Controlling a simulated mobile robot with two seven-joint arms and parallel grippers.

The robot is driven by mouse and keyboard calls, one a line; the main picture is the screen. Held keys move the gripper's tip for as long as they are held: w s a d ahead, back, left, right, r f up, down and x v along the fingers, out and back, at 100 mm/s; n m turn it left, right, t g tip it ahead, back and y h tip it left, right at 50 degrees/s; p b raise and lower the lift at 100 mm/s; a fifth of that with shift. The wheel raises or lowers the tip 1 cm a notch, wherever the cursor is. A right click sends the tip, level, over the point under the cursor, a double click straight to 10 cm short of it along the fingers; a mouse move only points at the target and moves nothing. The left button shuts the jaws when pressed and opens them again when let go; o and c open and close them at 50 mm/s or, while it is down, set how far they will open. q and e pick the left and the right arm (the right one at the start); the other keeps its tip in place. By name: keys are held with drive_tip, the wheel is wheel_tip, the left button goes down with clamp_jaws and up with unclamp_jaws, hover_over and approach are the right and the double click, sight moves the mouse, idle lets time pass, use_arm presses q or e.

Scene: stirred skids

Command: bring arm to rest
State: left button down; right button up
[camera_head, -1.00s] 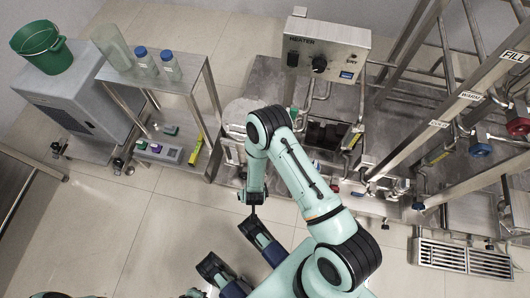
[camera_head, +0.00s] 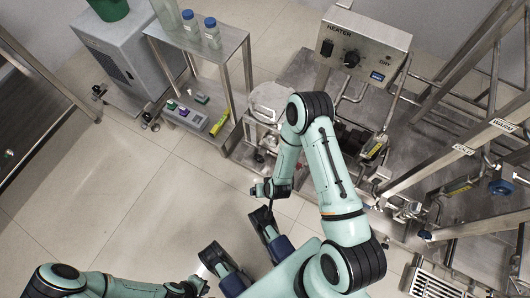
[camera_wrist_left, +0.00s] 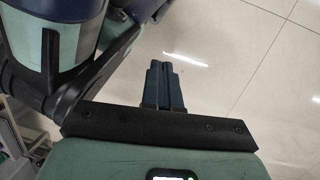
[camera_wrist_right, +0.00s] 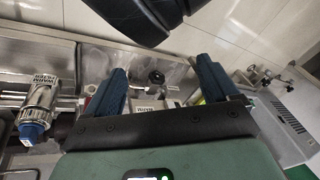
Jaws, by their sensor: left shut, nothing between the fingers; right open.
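My left arm (camera_head: 110,286) enters at the lower left of the head view, low over the floor. My left gripper (camera_head: 197,285) shows small at the bottom edge; in the left wrist view its dark blue fingers (camera_wrist_left: 162,85) are together, empty, above bare floor tiles. My right arm (camera_head: 325,170) rises from the lower right, bends at a high elbow and comes down beside the skid. Its gripper is not clear in the head view. In the right wrist view my right gripper (camera_wrist_right: 162,85) has its fingers wide apart with nothing held between them.
A steel skid with a heater box (camera_head: 364,46) and pipes fills the right. A steel cart (camera_head: 215,60) carries bottles, beside a grey cabinet (camera_head: 125,50) with a green bucket (camera_head: 109,8). A filter housing (camera_wrist_right: 38,95) shows near my right gripper. Floor (camera_head: 120,190) is clear at left.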

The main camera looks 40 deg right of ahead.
use_arm(q)
drive_tip(key=w+d+r+t, duration=0.2)
drive_tip(key=w+r+t, duration=0.15)
drive_tip(key=w, duration=0.95)
drive_tip(key=s+d+r+g+p, duration=0.1)
drive_tip(key=s+r+p, duration=0.2)
drive_tip(key=r+p, duration=0.3)
drive_tip(key=s+d+r+m+g+h+p, duration=0.1)
drive_tip(key=s+d+r+p, duration=0.1)
drive_tip(key=r+p, duration=0.5)
drive_tip(key=s+d+r+g+p, duration=0.1)
drive_tip(key=s+d+r+p, duration=0.1)
drive_tip(key=s+r+p, duration=0.3)
wheel_tip(320, 180, up, 2)
drive_tip(key=shift+r+m+p, duration=0.1)
drive_tip(key=shift+m+p, duration=0.3)
drive_tip(key=shift+p, duration=0.75)
use_arm(e)
drive_tip(key=s+a+r+g+y, duration=0.1)
drive_tip(key=s+a+r, duration=0.1)
drive_tip(key=s+r, duration=0.2)
drive_tip(key=s+a+r+n+g+y, duration=0.1)
drive_tip(key=s+r, duration=0.3)
drive_tip(key=r, duration=0.7)
drive_tip(key=s+a+r+n+g, duration=0.1)
drive_tip(key=s+a+r+g, duration=0.1)
drive_tip(key=r, duration=0.6)
drive_tip(key=shift+s+a+r+g+y, duration=0.35)
drive_tip(key=shift+s+a, duration=0.2)
drive_tip(key=shift+s, duration=0.7)
